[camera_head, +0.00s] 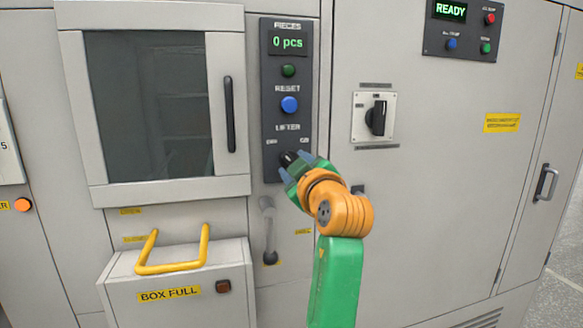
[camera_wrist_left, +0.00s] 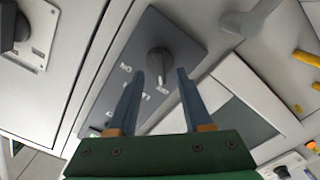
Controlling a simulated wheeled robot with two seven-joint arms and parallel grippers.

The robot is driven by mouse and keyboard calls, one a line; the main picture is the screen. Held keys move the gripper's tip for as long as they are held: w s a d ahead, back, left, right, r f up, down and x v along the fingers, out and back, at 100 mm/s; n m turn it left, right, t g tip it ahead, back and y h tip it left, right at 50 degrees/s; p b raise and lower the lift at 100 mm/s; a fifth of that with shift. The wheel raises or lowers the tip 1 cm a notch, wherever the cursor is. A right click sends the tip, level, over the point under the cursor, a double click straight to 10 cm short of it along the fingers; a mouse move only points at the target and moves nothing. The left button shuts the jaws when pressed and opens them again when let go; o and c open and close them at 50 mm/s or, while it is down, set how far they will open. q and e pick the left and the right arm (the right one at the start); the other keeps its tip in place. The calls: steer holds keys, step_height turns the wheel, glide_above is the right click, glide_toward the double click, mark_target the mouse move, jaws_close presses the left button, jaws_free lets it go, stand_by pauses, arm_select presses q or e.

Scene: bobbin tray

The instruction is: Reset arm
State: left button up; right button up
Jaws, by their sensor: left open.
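My left gripper (camera_head: 294,163) is in front of the lower end of the dark control panel (camera_head: 272,60), at the lifter knob (camera_head: 290,157). In the left wrist view the gripper (camera_wrist_left: 158,82) is open, its two blue-grey fingers apart. The lifter knob (camera_wrist_left: 159,62) shows just beyond and between the fingertips. I cannot tell whether a finger touches it. The gripper partly hides the knob in the head view. The panel also holds a blue reset button (camera_head: 289,104), a green button (camera_head: 288,70) and a display reading "0 pcs". My right gripper is not in view.
A box marked BOX FULL (camera_head: 225,258) with a yellow handle (camera_head: 172,268) stands out at the lower left. A grey lever (camera_head: 268,230) hangs below the panel. A black rotary switch (camera_head: 377,117) is to the right. A READY display (camera_head: 449,10) is at the upper right.

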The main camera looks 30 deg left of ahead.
arm_select(q)
steer(key=v, duration=0.4)
steer(key=shift+s+d+b, duration=0.15)
steer(key=shift+d+b, duration=0.1)
steer(key=shift+b, duration=0.15)
